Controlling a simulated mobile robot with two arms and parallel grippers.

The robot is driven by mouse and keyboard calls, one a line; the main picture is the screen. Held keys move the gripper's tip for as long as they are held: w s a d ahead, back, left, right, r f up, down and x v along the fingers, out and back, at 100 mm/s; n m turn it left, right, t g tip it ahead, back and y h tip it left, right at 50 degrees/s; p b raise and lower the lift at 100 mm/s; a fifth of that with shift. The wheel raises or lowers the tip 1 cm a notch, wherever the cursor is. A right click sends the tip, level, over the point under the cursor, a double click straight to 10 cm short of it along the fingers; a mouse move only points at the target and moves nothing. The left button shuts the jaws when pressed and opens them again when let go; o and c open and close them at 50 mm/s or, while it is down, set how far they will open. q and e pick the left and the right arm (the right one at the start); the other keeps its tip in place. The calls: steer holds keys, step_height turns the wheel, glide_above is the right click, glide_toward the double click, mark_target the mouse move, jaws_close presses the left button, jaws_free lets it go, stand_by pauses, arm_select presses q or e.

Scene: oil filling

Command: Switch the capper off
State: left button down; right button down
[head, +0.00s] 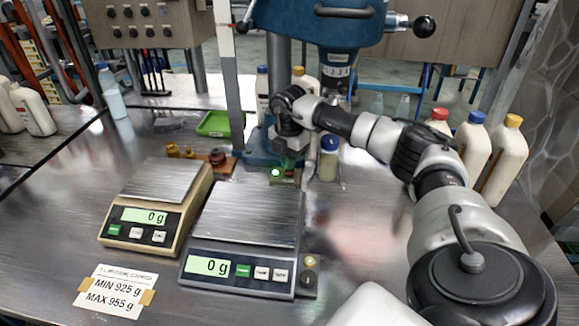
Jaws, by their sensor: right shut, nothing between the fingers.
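The capper (330,30) is a blue machine on a column, with a dark chuck above a blue base (258,150). A bottle with a blue cap (329,158) stands below the chuck, beside my right arm. A small switch box (290,178) with a lit green light (276,172) sits in front of the base. My right gripper (287,160) is shut and empty, pointing down just above the switch box. I cannot tell whether it touches the box. The gripper partly hides the box and the base. My left gripper is out of view.
Two scales, a beige one (165,190) and a grey one (250,215), both read 0 g. A green tray (214,124) lies behind them. Capped bottles (473,145) stand at the right, others (33,112) at the left. A label card (115,290) lies in front.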

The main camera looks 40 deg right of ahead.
mark_target(289, 173)
steer(key=shift+s+f+b, duration=0.1)
steer(key=shift+f+b, duration=0.5)
steer(key=shift+f, duration=0.8)
stand_by(0.4)
steer(key=shift+r, duration=0.1)
steer(key=shift+r+p, duration=0.9)
steer(key=shift+p, duration=0.15)
step_height(289, 173, up, 5)
steer(key=p, duration=0.4)
